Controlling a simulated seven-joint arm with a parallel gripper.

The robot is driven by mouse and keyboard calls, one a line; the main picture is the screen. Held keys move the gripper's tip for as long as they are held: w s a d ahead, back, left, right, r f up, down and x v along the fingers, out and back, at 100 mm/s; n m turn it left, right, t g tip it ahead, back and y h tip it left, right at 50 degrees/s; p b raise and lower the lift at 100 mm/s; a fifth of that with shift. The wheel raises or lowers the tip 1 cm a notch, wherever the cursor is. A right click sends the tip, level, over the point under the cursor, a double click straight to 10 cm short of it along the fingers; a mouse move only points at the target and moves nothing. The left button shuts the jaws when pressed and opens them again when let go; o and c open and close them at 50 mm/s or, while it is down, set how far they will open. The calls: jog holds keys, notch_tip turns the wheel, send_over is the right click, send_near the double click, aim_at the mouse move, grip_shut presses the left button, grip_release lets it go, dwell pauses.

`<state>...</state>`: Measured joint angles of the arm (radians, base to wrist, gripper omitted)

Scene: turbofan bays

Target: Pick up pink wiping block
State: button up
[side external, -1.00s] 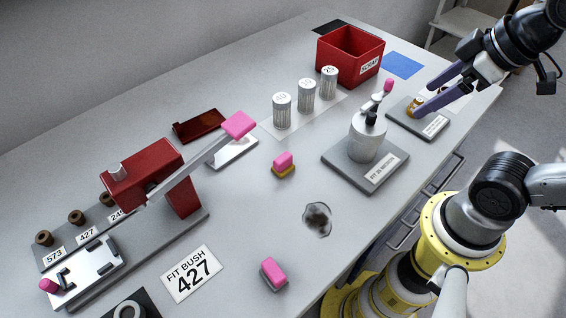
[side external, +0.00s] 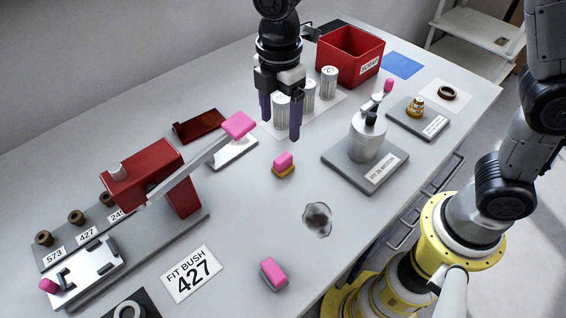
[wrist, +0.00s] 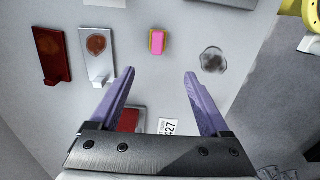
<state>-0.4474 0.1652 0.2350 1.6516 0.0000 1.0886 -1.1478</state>
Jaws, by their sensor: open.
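Two small pink-topped blocks lie on the table. One pink block with a yellow-brown base (side external: 284,161) is mid-table, and it also shows in the wrist view (wrist: 157,42). The other pink block, with a grey base (side external: 273,272), is at the front; I cannot make it out in the wrist view. My gripper (side external: 281,128) is open and empty, pointing down above the table, behind the yellow-based block in the side view. In the wrist view the purple fingers (wrist: 160,73) are apart, with the yellow-based block beyond their tips.
A dark smudge (side external: 317,219) marks the table. A red lever press (side external: 145,175) with a pink handle stands left, a grey fixture (side external: 367,140) right. Silver canisters (side external: 329,83) and a red scrap bin (side external: 350,55) are behind. A FIT BUSH 427 card (side external: 191,274) lies at the front.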

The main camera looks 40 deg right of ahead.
aim_at(278, 161)
notch_tip(278, 161, down, 9)
jog(key=shift+a+r, duration=0.1)
jog(key=shift+r, duration=0.05)
jog(key=shift+w+f, duration=0.2)
jog(key=shift+f, duration=1.1)
jog(key=shift+w+f, duration=0.15)
jog(key=shift+f, duration=1.1)
grip_shut()
